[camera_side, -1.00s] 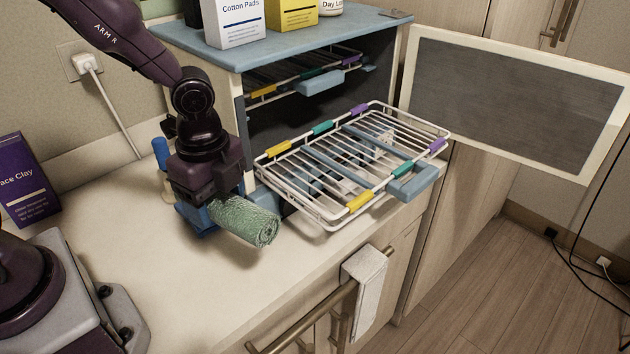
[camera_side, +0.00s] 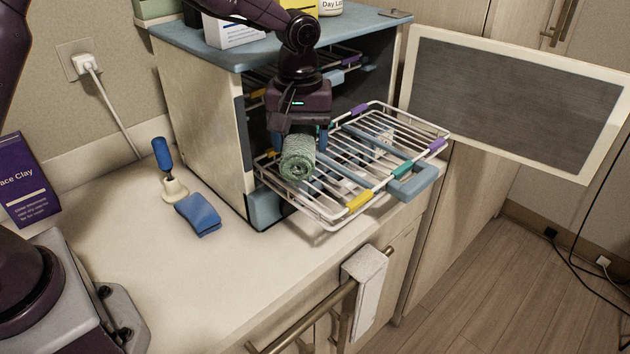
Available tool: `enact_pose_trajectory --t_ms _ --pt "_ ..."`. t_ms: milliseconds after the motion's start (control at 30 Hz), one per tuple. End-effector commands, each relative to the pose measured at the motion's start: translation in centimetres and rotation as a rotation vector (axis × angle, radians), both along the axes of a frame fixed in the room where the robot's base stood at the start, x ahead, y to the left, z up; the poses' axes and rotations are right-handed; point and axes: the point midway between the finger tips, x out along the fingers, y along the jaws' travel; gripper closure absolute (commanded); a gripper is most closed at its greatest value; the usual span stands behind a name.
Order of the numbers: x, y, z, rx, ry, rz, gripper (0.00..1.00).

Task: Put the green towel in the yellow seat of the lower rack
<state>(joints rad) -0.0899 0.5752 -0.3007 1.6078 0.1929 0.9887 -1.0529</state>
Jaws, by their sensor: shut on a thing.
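The green towel (camera_side: 298,160) is rolled up and hangs in my gripper (camera_side: 299,140), which is shut on it. The towel is over the left part of the pulled-out lower rack (camera_side: 329,222). I cannot tell whether it touches the wires. The rack has a yellow clip (camera_side: 359,201) on its front rail, a teal clip (camera_side: 402,170) and a purple clip (camera_side: 438,145) farther right, and a blue handle (camera_side: 413,184). My gripper and the towel hide much of the rack's back left, including the back rail's left end.
The cabinet (camera_side: 205,120) stands open, its door (camera_side: 515,100) swung right. An upper rack (camera_side: 345,58) sits inside. A blue folded cloth (camera_side: 198,214) and a blue-handled tool (camera_side: 162,155) are on the counter.

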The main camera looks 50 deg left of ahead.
Motion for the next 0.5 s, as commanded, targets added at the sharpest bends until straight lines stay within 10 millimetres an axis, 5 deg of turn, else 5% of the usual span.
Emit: enact_pose_trajectory --t_ms 200,500 --pt "2.7 -0.1 1.0 0.000 -0.002 0.455 0.62" --pt "4.3 -0.1 1.6 0.000 0.000 0.771 0.62"
